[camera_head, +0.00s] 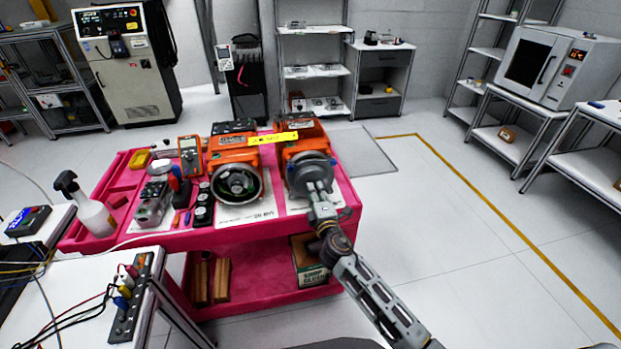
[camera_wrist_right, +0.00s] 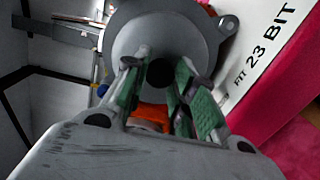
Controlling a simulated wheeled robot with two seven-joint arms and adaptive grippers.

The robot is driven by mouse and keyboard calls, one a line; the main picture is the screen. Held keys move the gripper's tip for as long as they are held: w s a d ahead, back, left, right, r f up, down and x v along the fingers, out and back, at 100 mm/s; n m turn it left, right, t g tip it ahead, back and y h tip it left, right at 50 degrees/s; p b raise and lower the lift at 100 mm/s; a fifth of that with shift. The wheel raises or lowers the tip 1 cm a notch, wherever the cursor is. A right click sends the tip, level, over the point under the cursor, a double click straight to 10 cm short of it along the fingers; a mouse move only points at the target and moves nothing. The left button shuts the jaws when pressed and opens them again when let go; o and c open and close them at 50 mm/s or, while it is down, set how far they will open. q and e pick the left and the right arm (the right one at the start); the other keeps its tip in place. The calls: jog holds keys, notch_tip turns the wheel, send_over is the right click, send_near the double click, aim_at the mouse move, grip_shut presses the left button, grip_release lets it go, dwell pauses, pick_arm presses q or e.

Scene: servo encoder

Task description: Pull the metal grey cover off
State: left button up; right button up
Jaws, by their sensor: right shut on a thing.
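The metal grey cover (camera_head: 305,166) is a round disc on the front of the right orange servo motor (camera_head: 304,135). In the right wrist view the cover (camera_wrist_right: 190,32) fills the top middle, with a dark round centre. My right gripper (camera_head: 318,187) reaches up to the front of the cover. Its green-padded fingers (camera_wrist_right: 160,84) stand either side of the cover's centre and are shut on it. The cover appears to sit against the motor; any gap behind it is hidden. My left gripper is not in view.
A second orange motor (camera_head: 234,153) with an open round front stands to the left on the pink cart (camera_head: 285,222). A multimeter (camera_head: 189,156) and several small tools lie farther left.

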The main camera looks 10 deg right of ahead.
jog(key=shift+s, duration=0.45)
dwell(0.4)
jog(key=shift+s+d, duration=0.15)
jog(key=shift+s, duration=2.7)
